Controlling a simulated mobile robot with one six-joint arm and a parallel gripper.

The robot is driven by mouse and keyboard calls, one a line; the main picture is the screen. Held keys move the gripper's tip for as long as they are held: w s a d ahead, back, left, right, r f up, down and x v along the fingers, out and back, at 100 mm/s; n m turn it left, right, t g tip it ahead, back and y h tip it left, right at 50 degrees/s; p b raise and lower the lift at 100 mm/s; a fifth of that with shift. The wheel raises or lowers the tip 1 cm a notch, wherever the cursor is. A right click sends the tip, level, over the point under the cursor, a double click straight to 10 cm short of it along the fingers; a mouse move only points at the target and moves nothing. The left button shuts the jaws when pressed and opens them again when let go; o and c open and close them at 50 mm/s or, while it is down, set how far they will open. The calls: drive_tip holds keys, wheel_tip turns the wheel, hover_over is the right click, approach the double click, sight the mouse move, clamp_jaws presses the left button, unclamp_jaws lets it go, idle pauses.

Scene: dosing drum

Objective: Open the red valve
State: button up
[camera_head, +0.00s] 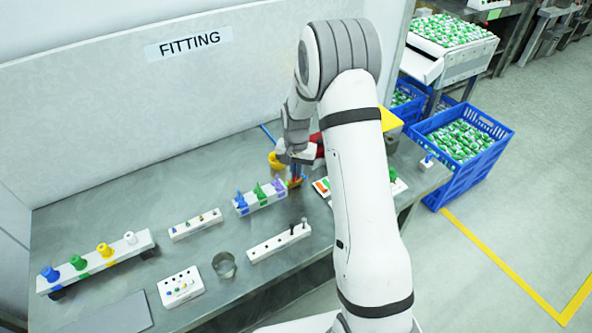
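My gripper (296,172) points down over the back half of the bench, at the right end of a white block with blue, green and purple valves (260,196). A larger red object (319,150) stands just behind the gripper, partly hidden by my arm.
A yellow object (275,162) is close left of my wrist. White racks (195,224), a rail with coloured knobs (97,262), a button box (181,287) and a metal cup (224,265) stand on the grey bench (130,205). A blue crate (462,150) stands right of the bench.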

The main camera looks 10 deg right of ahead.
drive_tip(key=shift+m+b, duration=0.3)
drive_tip(key=shift+b, duration=0.05)
clamp_jaws()
drive_tip(key=m+b, duration=0.2)
drive_tip(key=m, duration=0.1)
drive_tip(key=shift+d+f+m+b, duration=0.1)
drive_tip(key=shift+f+m+b, duration=0.05)
drive_tip(key=shift+m+b, duration=0.2)
drive_tip(key=shift+s+m+b, duration=0.1)
drive_tip(key=shift+m+b, duration=1)
drive_tip(key=shift+m, duration=1.15)
drive_tip(key=shift+r, duration=0.2)
drive_tip(key=o, duration=0.6)
unclamp_jaws()
drive_tip(key=shift+c, duration=0.2)
wheel_tip(320, 180, up, 8)
drive_tip(key=b, duration=0.1)
drive_tip(key=shift+f, duration=0.15)
